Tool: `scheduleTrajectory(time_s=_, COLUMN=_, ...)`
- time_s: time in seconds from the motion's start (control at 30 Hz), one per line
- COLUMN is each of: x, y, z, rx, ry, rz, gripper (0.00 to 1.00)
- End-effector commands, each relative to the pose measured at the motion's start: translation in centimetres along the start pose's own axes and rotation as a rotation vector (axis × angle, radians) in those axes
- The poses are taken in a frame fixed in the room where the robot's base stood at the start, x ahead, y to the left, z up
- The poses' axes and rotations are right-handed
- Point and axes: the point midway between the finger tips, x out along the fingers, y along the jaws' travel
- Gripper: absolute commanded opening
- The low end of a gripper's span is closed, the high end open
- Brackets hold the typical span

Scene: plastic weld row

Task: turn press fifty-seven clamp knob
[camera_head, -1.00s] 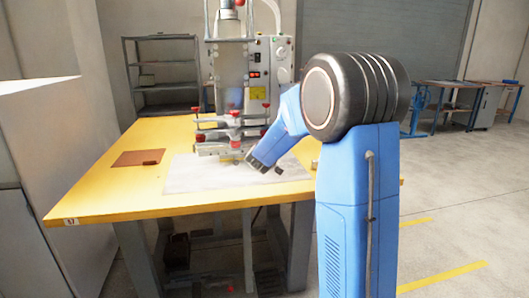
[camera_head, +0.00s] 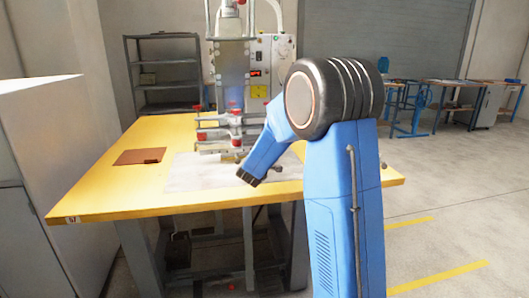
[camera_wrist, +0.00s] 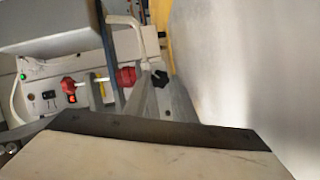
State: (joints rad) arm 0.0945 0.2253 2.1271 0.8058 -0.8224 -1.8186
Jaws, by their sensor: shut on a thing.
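Press fifty-seven (camera_head: 234,75) stands at the back of a yellow table, with red-handled clamps (camera_head: 236,132) low on its front. My gripper (camera_head: 249,178) is at the lower end of my blue arm, low over the pale plate in front of the press. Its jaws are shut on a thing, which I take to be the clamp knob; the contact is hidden. In the wrist view, a red knob (camera_wrist: 126,77), another red knob (camera_wrist: 69,85) and a dark knob (camera_wrist: 160,79) show at the press. A broad beige block with a dark edge fills the bottom of that view.
The yellow table (camera_head: 110,190) carries a brown mat (camera_head: 140,156) at left and the pale plate (camera_head: 195,178) in the middle. A grey shelf (camera_head: 165,75) stands behind. A pale cabinet (camera_head: 45,130) is close at left. The floor at right is open.

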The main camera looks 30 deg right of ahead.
Motion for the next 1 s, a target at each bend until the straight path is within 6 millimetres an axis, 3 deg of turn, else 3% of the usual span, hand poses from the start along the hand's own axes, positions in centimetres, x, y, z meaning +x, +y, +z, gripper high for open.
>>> scheduleTrajectory(time_s=0.4, x=0.0, y=0.1, z=-0.2, rx=-0.007, ry=0.003, rz=0.003, gripper=0.01)
scheduleTrajectory(time_s=0.43, x=0.0, y=0.1, z=-0.2, rx=-0.007, ry=0.003, rz=0.003, gripper=0.26)
scheduleTrajectory(time_s=0.5, x=0.0, y=0.0, z=-0.2, rx=-0.007, ry=0.003, rz=0.003, gripper=0.42)
scheduleTrajectory(time_s=0.83, x=-0.1, y=0.0, z=-0.1, rx=-0.006, ry=0.002, rz=0.003, gripper=0.42)
scheduleTrajectory(time_s=1.0, x=-1.6, y=0.1, z=-0.2, rx=-0.007, ry=0.004, rz=0.002, gripper=0.42)
